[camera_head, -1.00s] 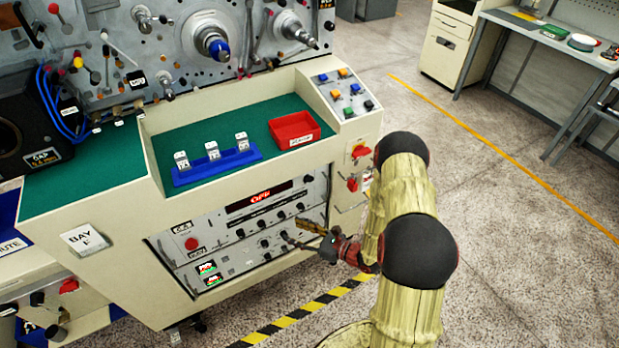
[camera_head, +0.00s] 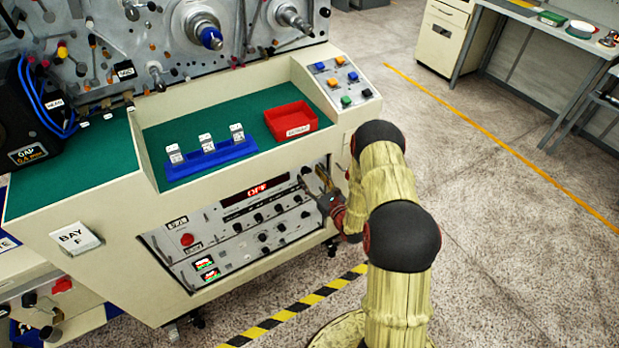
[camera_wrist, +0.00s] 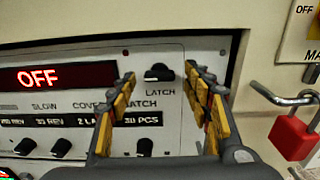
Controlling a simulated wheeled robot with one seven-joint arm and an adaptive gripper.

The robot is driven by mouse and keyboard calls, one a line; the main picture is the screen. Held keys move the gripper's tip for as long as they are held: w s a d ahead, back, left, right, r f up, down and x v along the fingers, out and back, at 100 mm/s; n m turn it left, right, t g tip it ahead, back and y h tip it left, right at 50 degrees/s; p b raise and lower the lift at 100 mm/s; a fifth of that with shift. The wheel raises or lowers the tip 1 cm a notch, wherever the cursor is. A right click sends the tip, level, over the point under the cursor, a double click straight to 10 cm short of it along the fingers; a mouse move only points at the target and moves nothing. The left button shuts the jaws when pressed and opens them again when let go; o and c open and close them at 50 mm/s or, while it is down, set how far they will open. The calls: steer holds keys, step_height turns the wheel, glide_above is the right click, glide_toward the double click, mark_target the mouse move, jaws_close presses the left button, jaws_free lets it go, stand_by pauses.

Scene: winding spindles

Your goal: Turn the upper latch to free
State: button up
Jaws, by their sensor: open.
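The latch is a black knob (camera_wrist: 158,72) marked LATCH at the upper right of the grey control panel (camera_wrist: 205,50) in the wrist view. My gripper (camera_wrist: 160,80) is open, with one yellow-padded finger on each side of the knob as seen from the wrist. I cannot tell whether the fingers touch it or how deep they reach. No part is held between them. In the head view my gripper (camera_head: 316,183) is at the panel's upper right end, and my arm covers the area beside it.
A red display (camera_wrist: 40,77) reads OFF left of the latch. Several black knobs sit below, one (camera_wrist: 144,146) close under my fingers. A red padlock (camera_wrist: 295,135) hangs on the right. Above the panel are a blue rack (camera_head: 212,163) and a red tray (camera_head: 290,122).

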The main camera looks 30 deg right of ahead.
steer(key=shift+w, duration=0.45)
steer(key=c, duration=1.2)
steer(key=shift+o, duration=0.2)
